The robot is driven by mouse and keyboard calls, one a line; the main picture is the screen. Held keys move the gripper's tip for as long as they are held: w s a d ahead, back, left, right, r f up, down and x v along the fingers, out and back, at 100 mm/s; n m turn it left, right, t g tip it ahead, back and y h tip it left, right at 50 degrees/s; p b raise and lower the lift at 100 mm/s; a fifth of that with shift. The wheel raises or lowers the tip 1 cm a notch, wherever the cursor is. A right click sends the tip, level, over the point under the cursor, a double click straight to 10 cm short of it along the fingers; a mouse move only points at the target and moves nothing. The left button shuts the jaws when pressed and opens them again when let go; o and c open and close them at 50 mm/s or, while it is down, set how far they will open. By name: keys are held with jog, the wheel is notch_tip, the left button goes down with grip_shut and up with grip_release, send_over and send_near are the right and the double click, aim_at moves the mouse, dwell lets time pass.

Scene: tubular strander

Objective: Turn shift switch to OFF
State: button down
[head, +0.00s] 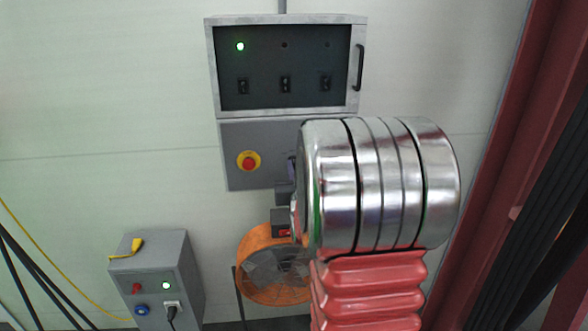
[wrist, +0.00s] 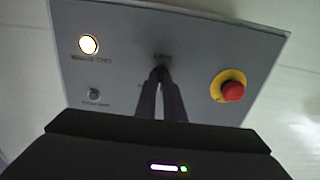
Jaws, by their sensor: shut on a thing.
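The lower grey panel (head: 232,165) hangs under a cabinet in the head view and fills much of the wrist view (wrist: 195,40). In the wrist view the two dark fingers of my gripper (wrist: 161,74) are close together at the panel. They are shut on a small dark switch, taken to be the shift switch, at the panel's middle. The fingertips cover most of it, so its handle angle cannot be told. Its label is too small to read. In the head view my arm hides the switch and the right part of this panel.
A red emergency stop on a yellow ring (wrist: 232,90) sits right of the fingers. A lit white lamp (wrist: 89,44) and a small green-grey control (wrist: 94,94) are at left. The cabinet (head: 284,65) above has a green light. An orange fan (head: 258,285) and grey box (head: 158,275) stand below.

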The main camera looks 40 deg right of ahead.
jog(key=shift+a+f, duration=0.1)
jog(key=shift+f, duration=0.1)
jog(key=c, duration=1.9)
grip_release()
jog(key=shift+r, duration=0.15)
jog(key=shift+o, duration=0.2)
